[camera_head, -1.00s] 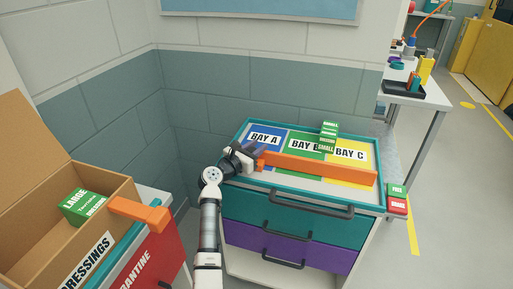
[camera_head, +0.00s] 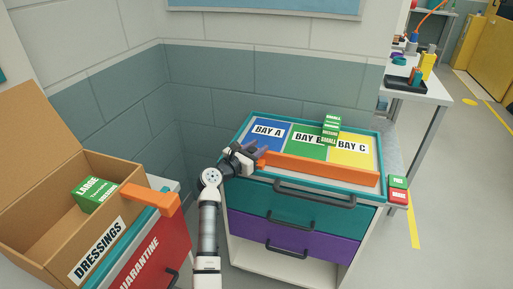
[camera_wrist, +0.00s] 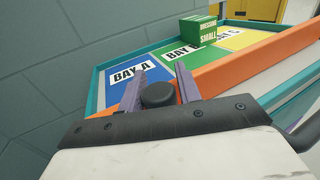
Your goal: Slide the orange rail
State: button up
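The orange rail (camera_head: 320,169) lies across the tray top of the teal cart, along the front side of BAY A, BAY B and BAY C. In the wrist view the rail (camera_wrist: 255,63) runs from beside my right finger to the upper right. My gripper (camera_head: 258,153) is at the rail's left end. In the wrist view my gripper (camera_wrist: 160,85) has its two purple-grey fingers apart, with a dark round knob between them. The right finger is against or very close to the rail's bay side; exact contact is hard to tell.
Small green and red boxes (camera_head: 398,190) are at the cart's right side. An open DRESSINGS carton (camera_head: 50,220) stands at left, beside another orange bar (camera_head: 152,198). A wall is behind.

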jog(key=o, duration=0.4)
jog(key=shift+s, duration=0.2)
jog(key=shift+w, duration=0.1)
jog(key=shift+a, duration=0.1)
jog(key=shift+s+a, duration=0.25)
jog(key=b+v, duration=0.2)
jog(key=v, duration=0.4)
jog(key=shift+s+a, duration=0.2)
jog(key=shift+s, duration=0.2)
